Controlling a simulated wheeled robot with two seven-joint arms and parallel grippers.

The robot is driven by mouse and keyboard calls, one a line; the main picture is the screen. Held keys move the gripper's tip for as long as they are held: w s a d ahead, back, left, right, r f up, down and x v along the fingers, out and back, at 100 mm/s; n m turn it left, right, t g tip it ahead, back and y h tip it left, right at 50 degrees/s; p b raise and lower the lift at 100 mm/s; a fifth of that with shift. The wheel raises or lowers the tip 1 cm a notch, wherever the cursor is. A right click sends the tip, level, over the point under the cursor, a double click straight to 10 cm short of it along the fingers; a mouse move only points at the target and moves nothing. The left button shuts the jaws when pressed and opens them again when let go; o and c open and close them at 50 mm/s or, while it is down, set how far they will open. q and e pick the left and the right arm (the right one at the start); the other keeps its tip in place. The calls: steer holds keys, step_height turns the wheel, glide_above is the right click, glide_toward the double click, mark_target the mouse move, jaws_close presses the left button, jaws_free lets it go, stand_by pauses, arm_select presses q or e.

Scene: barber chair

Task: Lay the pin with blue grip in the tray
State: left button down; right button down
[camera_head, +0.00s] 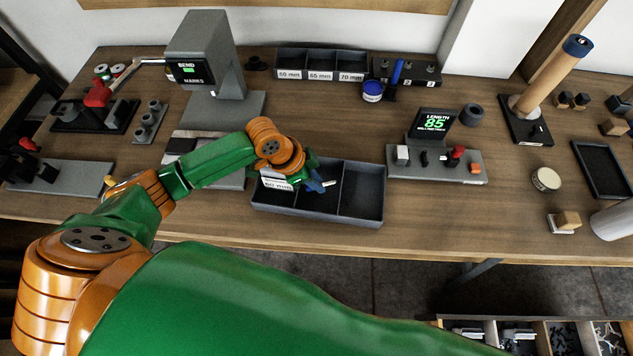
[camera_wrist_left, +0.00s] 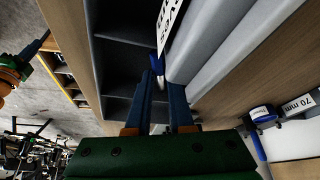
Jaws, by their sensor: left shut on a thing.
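My left gripper (camera_head: 312,182) reaches in from the left and is over the dark three-compartment tray (camera_head: 318,213) at the table's front edge. It is shut on a small blue-handled piece, the pin with blue grip (camera_head: 328,184), whose pale tip shows beside the fingers. In the left wrist view a bit of blue (camera_wrist_left: 155,63) shows at the ends of the fingers (camera_wrist_left: 161,85), above the tray's dark compartments (camera_wrist_left: 124,42). The fingers and arm hide much of the pin and the tray's left part.
A grey gauge with a display (camera_head: 434,164) is right of the tray. A grey bending machine (camera_head: 212,60) stands behind my arm.

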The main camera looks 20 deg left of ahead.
arm_select(q)
steer(key=shift+s+f, duration=0.15)
steer(key=shift+f, duration=0.75)
steer(key=c, duration=0.8)
jaws_free()
steer(key=shift+r, duration=0.1)
steer(key=shift+r, duration=0.25)
steer(key=v, duration=1.1)
steer(key=shift+r+p, duration=0.3)
steer(key=shift+p, duration=0.1)
steer(key=shift+s+a, duration=0.15)
